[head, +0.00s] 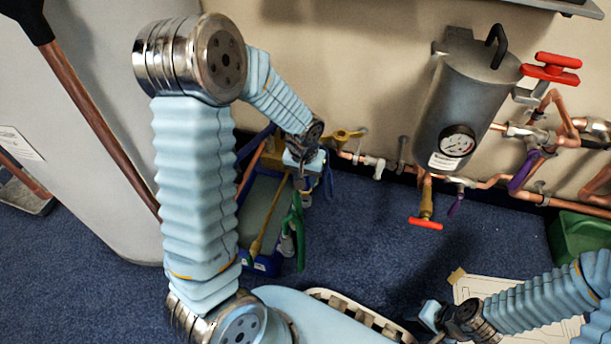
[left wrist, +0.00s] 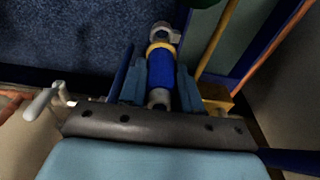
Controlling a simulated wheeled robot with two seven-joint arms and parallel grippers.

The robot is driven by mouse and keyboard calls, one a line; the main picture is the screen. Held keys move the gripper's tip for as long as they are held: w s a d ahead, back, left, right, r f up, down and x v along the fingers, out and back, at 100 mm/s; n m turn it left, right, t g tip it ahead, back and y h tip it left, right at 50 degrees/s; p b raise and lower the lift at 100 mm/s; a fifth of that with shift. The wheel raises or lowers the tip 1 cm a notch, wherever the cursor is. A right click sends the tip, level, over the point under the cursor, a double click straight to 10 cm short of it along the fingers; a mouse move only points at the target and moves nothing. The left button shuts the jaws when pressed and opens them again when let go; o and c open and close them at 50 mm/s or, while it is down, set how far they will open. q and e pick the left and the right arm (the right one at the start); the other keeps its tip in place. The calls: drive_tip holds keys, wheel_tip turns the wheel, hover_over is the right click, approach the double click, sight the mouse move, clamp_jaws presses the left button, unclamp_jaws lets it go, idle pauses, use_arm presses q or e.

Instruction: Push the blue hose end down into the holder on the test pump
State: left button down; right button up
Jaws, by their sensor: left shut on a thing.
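My left gripper (head: 300,182) hangs over the right side of the test pump (head: 262,265), which has a blue base and a grey-green body. In the left wrist view the left gripper (left wrist: 160,85) is shut on the blue hose end (left wrist: 161,68). The hose end has a yellow ring and a metal tip that points away from the wrist. In the head view the gripper and arm mostly hide it. I cannot make out the holder or whether the tip touches it. My right gripper (head: 432,316) is low at the right, and its fingers are too small to read.
A green hose or handle (head: 293,225) and a brass rod (head: 262,228) are close to the left gripper. A grey tank with a gauge (head: 458,141) and copper pipes (head: 488,183) line the wall. A green crate (head: 580,240) stands at the right. Blue carpet (head: 360,250) lies open between.

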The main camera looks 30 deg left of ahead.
use_arm(q)
drive_tip(key=shift+f, duration=0.1)
idle(0.3)
drive_tip(key=shift+f+b, duration=0.85)
drive_tip(key=shift+f, duration=0.5)
drive_tip(key=shift+f, duration=0.7)
drive_tip(key=c, duration=0.7)
unclamp_jaws()
wheel_tip(320, 180, up, 14)
drive_tip(key=s+p, duration=0.1)
drive_tip(key=p, duration=0.3)
drive_tip(key=shift+s+d+f, duration=0.15)
drive_tip(key=shift+s+d, duration=0.1)
drive_tip(key=shift+s, duration=0.1)
